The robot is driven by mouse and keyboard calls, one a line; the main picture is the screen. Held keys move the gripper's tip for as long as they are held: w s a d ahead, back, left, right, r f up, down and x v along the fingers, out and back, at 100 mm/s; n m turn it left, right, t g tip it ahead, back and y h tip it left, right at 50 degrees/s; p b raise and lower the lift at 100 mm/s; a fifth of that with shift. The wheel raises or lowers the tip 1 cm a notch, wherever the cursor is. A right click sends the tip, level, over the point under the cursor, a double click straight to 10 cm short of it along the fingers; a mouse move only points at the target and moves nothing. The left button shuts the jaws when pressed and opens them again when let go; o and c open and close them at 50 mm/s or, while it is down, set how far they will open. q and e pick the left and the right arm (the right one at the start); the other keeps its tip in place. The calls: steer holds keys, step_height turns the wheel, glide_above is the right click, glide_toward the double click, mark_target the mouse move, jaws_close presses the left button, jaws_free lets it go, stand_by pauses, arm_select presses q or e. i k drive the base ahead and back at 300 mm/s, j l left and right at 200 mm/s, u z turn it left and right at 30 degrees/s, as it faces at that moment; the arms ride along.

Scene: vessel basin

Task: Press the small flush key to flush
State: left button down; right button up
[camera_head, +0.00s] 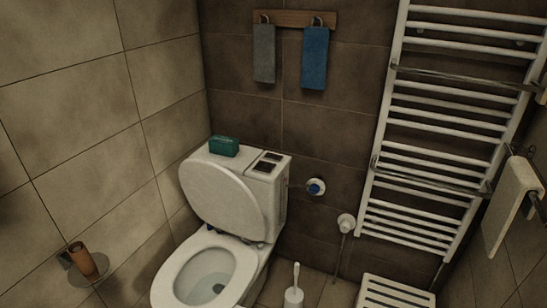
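The white toilet (253,250) stands in the corner with its lid (222,196) raised and the seat down around the open bowl. On the right part of the tank top (236,163) is a flush panel with two dark keys, one toward the wall (270,156) and one nearer the lid (262,168). The keys are small in the picture, and I cannot tell clearly which is the smaller one. Neither of my grippers shows in the head view.
A green box (224,146) lies on the tank's left part. A towel radiator (425,130) fills the right wall area. A toilet brush (294,290) and a white slatted stool (394,292) stand right of the toilet. A brown cup (82,261) is at the left wall.

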mark_target(272, 156)
steer(key=i+j+z, duration=0.2)
steer(key=z, duration=0.2)
steer(key=i+j+z, duration=0.2)
steer(key=z, duration=0.25)
steer(key=i+j+z, duration=0.1)
steer(key=j+z, duration=0.3)
